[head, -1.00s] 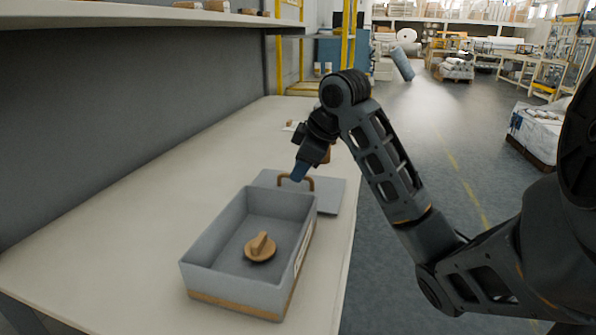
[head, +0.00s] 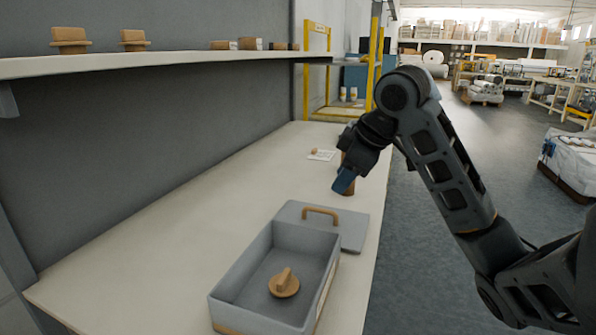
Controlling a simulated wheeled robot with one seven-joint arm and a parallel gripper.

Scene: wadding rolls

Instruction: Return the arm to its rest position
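My gripper (head: 344,182) hangs at the end of my bent arm, above the right side of the table, beyond the grey box. Its blue fingertips point down and I cannot make out a gap between them. No held thing shows. The grey open box (head: 234,277) stands at the front of the table with a round wooden piece with a raised grip (head: 284,284) inside. A grey lid (head: 352,226) with a brown handle (head: 320,212) lies flat just behind the box, apart from my gripper.
The white table (head: 170,245) is clear on its left. A shelf (head: 180,60) with several wooden pieces runs along the wall. Open floor lies to the right.

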